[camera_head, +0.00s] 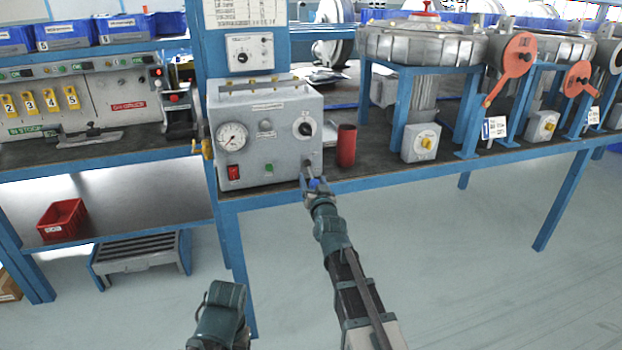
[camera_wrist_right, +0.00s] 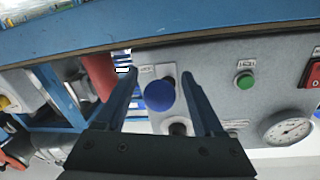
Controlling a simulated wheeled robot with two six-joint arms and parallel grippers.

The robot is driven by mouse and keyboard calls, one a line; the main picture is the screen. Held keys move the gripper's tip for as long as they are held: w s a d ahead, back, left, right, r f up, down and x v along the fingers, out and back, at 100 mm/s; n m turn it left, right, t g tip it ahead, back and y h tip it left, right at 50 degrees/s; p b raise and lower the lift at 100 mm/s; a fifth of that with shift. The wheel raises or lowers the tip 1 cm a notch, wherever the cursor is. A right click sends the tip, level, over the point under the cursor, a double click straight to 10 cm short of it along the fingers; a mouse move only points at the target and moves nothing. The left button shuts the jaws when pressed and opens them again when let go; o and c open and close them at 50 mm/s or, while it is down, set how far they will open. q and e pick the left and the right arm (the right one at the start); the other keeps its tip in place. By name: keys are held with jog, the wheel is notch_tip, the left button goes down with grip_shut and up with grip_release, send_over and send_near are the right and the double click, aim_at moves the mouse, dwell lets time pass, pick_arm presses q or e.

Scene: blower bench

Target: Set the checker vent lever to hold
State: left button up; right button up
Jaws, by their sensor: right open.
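The checker (camera_head: 262,135) is a grey box on the bench, with a gauge (camera_head: 233,136), a red switch (camera_head: 234,172), a green button (camera_head: 269,168) and a black dial (camera_head: 305,129). The vent lever is low on its right front; its blue round knob (camera_head: 315,183) shows at my right gripper (camera_head: 309,178). In the right wrist view, the blue knob (camera_wrist_right: 159,94) appears between the two open fingers (camera_wrist_right: 158,98), with space on both sides. I cannot tell how deep the knob sits between them. The lever's labels are unreadable.
A red cylinder (camera_head: 346,146) stands on the bench just right of the checker. A yellow valve (camera_head: 202,148) sticks out at its left. Blowers with orange levers (camera_head: 512,68) stand further right. The floor in front of the bench is clear.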

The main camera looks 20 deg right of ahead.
jog(key=shift+w, duration=0.65)
grip_shut()
dwell(0.9)
